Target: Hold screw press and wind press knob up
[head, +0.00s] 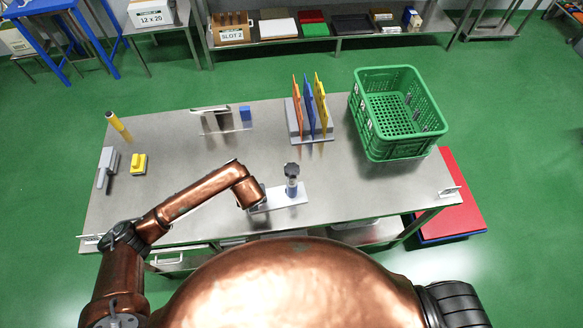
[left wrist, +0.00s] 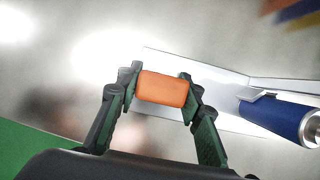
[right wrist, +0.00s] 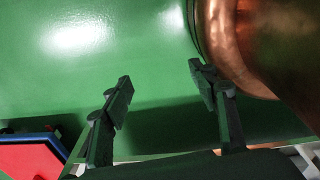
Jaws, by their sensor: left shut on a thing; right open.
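The screw press stands upright on the near middle of the table, with a pale base plate (head: 297,195), a blue barrel (head: 291,187) and a dark knob (head: 291,169) on top. In the left wrist view, my left gripper (left wrist: 160,82) is shut on an orange block (left wrist: 162,89) at the end of the pale base. The blue barrel (left wrist: 272,120) lies to its right there, apart from the fingers. The knob is not clear in that view. In the head view my left wrist hides the grasp. My right gripper (right wrist: 162,85) is open and empty over green floor.
A rack with upright coloured boards (head: 309,115) stands behind the press. A green crate (head: 398,115) is at back right. A yellow block (head: 139,164) and a grey tool (head: 107,167) lie at left.

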